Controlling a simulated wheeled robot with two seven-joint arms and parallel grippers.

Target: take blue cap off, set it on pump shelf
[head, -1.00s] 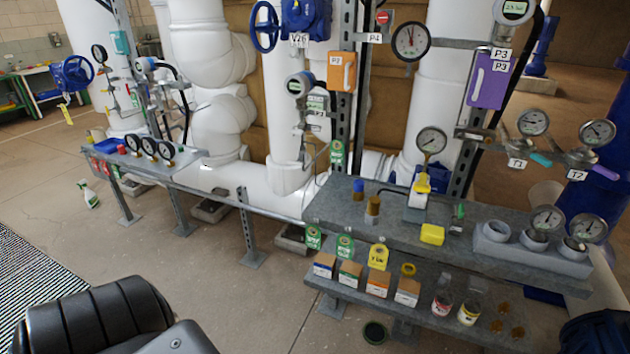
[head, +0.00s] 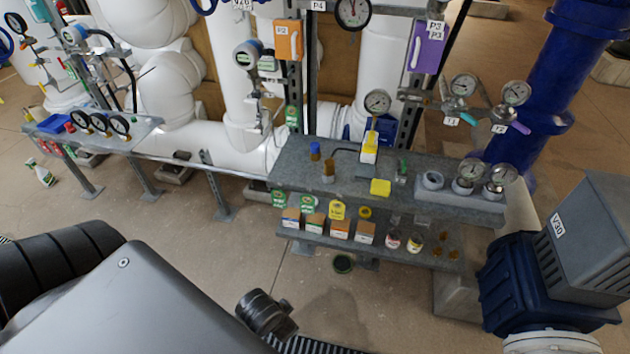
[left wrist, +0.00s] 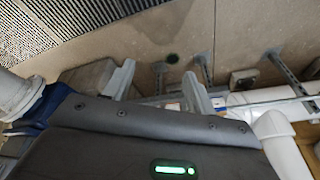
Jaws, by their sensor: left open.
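The blue cap (head: 315,151) shows in the head view as a small blue piece at the back left of the grey shelf unit's upper shelf (head: 290,172), beside a brown-topped fitting (head: 328,170). What the cap sits on is too small to tell. My left gripper shows in the left wrist view (left wrist: 160,70), with its two fingers apart and nothing seen between them. It is well away from the cap. My right gripper is in neither view. Which surface is the pump shelf, I cannot tell for sure.
The upper shelf also bears a yellow block (head: 380,187) and a grey gauge holder (head: 455,203). Several small boxes (head: 340,229) and bottles stand on the lower shelf. A blue valve body (head: 520,280) stands at right. A bench with three gauges (head: 140,133) is at left. Open floor lies in front.

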